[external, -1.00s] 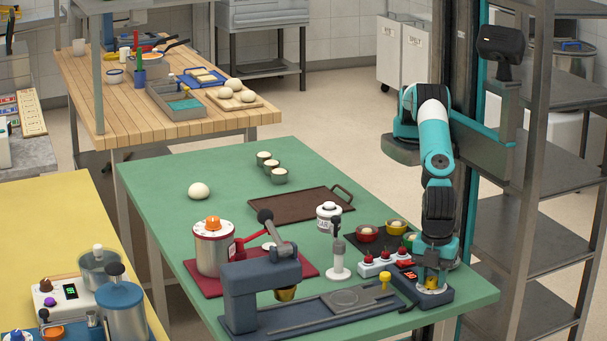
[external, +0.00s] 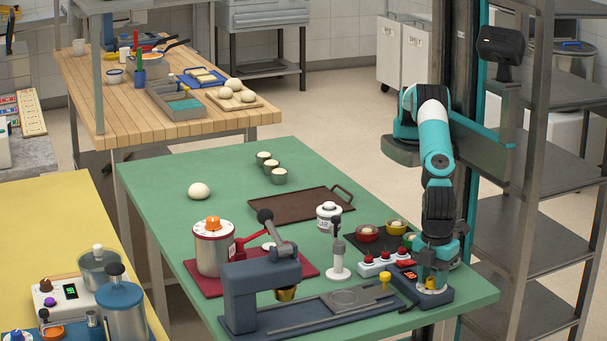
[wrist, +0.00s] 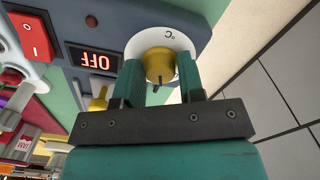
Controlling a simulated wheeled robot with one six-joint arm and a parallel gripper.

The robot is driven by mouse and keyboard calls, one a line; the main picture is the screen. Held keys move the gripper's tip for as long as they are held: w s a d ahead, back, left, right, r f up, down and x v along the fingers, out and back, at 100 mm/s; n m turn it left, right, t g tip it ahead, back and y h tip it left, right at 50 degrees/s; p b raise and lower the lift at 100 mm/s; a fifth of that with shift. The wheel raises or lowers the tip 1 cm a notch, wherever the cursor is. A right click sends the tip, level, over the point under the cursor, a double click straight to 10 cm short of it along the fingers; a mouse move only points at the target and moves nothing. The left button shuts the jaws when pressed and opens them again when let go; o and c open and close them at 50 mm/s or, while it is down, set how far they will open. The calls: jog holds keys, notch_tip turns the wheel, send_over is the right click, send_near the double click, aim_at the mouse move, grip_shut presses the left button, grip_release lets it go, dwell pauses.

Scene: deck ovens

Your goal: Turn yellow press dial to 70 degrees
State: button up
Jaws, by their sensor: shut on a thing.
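The yellow press dial (wrist: 160,64) sits on a white round scale plate marked °C, on the dark blue control box (wrist: 70,50). A dark pointer mark shows on the dial. My gripper (wrist: 159,80) has its two teal fingers on either side of the dial and is shut on it. The display (wrist: 95,62) on the box reads OFF, upside down in the wrist view.
A red rocker switch (wrist: 32,38) is beside the display. Left of the box are a yellow knob (external: 384,276), red-topped white buttons (external: 384,258) and the blue press (external: 258,288). Small bowls (external: 396,228) stand behind. The table's front right corner is bare.

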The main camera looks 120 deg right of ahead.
aim_at(433, 279)
jog(key=o, duration=0.9)
jog(key=shift+r, duration=0.1)
notch_tip(433, 279, up, 17)
jog(key=shift+r+b, duration=0.15)
jog(key=shift+b, duration=0.3)
